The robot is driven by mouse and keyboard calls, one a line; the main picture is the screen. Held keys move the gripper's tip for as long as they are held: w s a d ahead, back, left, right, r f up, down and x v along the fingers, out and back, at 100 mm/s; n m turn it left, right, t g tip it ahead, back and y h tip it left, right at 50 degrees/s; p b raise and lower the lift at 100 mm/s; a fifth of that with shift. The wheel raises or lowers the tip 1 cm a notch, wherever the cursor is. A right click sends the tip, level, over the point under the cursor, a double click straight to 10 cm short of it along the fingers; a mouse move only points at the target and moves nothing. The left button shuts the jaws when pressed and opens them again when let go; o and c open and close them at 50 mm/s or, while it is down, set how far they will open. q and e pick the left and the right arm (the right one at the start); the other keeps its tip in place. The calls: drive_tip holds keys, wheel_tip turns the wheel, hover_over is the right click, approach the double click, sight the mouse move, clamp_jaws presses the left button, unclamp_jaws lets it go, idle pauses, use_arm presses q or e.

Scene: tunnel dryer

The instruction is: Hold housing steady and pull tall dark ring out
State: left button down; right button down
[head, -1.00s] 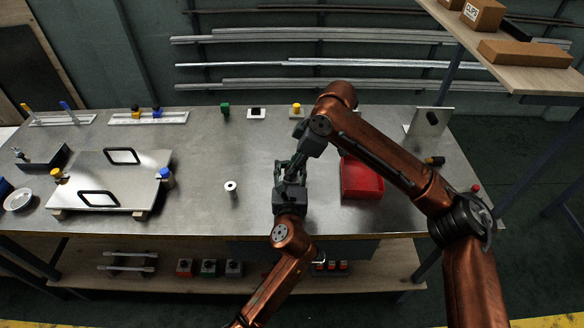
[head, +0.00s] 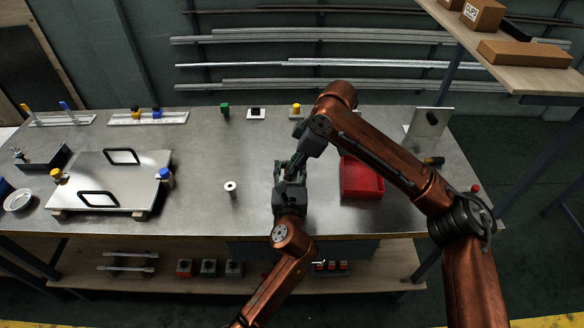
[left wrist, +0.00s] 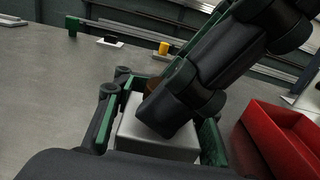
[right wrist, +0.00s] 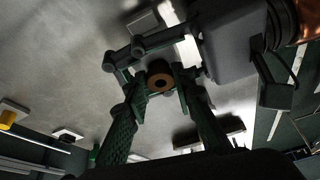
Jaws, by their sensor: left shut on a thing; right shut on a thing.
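My left gripper (head: 289,176) is shut on a light grey block-shaped housing (left wrist: 160,142) over the middle of the bench, its fingers on both sides of it in the left wrist view. My right gripper (head: 294,163) comes down from above, close over the left one. In the right wrist view it is shut on a brown ring (right wrist: 160,82) with a dark centre hole, seen end-on. A little of the brown ring (left wrist: 153,86) shows behind my right gripper in the left wrist view. How deep the ring sits in the housing is hidden by the fingers.
A red bin (head: 361,178) stands just right of the grippers. A small white spool-like part (head: 231,188) stands to the left. A metal plate with two black handles (head: 110,180) lies further left. Small green, black and yellow parts (head: 296,109) line the back edge.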

drive_tip(key=shift+r, duration=0.75)
idle(0.7)
drive_tip(key=shift+r, duration=1.35)
drive_tip(key=shift+r, duration=1.65)
use_arm(q)
drive_tip(key=c, duration=1.1)
unclamp_jaws()
drive_tip(key=shift+c, duration=0.2)
drive_tip(key=shift+s, duration=0.15)
